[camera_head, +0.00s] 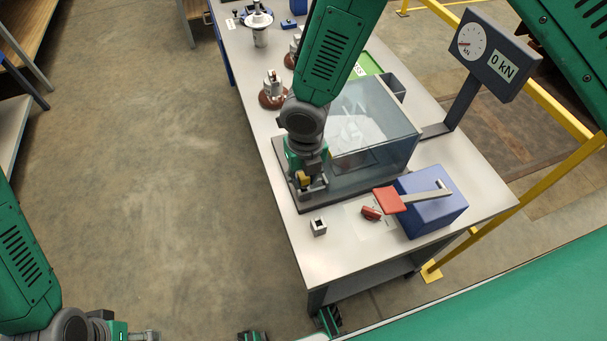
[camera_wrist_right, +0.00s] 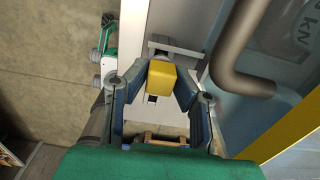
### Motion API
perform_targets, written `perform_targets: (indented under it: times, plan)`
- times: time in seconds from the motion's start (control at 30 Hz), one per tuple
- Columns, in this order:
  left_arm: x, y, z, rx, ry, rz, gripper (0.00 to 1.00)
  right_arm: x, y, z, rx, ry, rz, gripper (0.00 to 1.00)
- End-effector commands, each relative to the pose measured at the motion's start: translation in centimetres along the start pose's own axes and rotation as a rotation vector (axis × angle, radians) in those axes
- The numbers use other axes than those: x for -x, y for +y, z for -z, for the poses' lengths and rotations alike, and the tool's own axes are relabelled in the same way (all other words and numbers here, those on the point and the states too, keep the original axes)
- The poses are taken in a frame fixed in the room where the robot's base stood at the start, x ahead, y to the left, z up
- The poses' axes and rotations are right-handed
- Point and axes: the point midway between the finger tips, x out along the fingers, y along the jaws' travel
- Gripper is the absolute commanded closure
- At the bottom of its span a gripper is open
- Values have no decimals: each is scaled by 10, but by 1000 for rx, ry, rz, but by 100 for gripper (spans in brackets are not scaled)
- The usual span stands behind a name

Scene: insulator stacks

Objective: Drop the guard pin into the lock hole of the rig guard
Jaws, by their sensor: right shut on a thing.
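The rig guard (camera_head: 375,130) is a clear box with a dark base on the bench. My right gripper (camera_head: 312,190) is low at its near left corner, shut on the yellow head of the guard pin (camera_head: 304,180). In the right wrist view the yellow block (camera_wrist_right: 162,78) sits between the two fingertips (camera_wrist_right: 162,85). The pin's shank is hidden below it. A small dark opening shows just below the yellow block there; I cannot tell whether it is the lock hole. My left gripper (camera_head: 142,336) is cut off at the bottom edge, apart from the bench.
A small metal block with a dark opening (camera_head: 318,226) stands near the bench's left edge. A blue box with a red-ended lever (camera_head: 432,205) and a red piece (camera_head: 371,213) are to its right. A grey bent bar (camera_wrist_right: 238,60) lies close right of the right fingers. A gauge post stands behind.

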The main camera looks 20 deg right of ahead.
Motion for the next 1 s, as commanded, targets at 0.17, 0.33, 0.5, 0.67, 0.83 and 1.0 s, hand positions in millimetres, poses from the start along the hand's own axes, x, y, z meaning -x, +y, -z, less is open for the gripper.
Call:
perform_targets:
  times: [0.17, 0.33, 0.5, 0.67, 0.83, 1.0]
  plan:
    - [-3, 0, 0, 0, 0, 0, 30, -5, 0, 0, 0, 0, 0, 100]
    - [-5, 0, 0, 0, 0, 0, 30, -10, 0, 0, 0, 0, 0, 100]
    - [-8, 0, 0, 0, 0, 0, 30, -14, 0, 0, -1, 0, 0, 100]
    - [-10, 0, 0, 0, 0, 0, 30, -18, 0, 0, -1, 0, 0, 100]
    - [-12, 0, -1, 0, 0, 0, 30, -22, 0, 0, -1, 0, 0, 100]
    - [-12, 0, -1, 0, 0, 0, 30, -23, 0, 0, -1, -1, 0, 55]
